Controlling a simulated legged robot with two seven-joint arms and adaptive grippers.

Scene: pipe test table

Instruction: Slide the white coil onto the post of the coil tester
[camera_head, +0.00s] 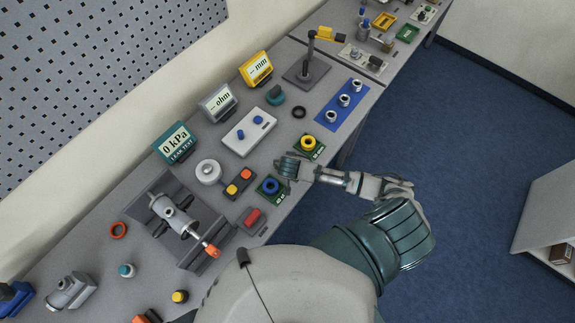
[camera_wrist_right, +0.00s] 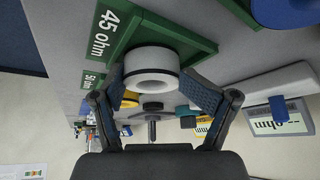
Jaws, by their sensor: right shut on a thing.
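My right gripper (camera_head: 285,167) is over the row of green trays at the table's front edge. In the wrist view its two fingers (camera_wrist_right: 158,92) are shut on the white coil (camera_wrist_right: 152,60), a short white ring with a dark band. The coil is at the green tray (camera_wrist_right: 185,32) marked 45 ohm; I cannot tell whether it touches it. In the head view the gripper hides the coil. My left gripper is not in view.
A blue coil (camera_head: 270,186) and a yellow coil (camera_head: 307,143) sit on green trays either side of my right gripper. A stand (camera_head: 307,70) is farther back.

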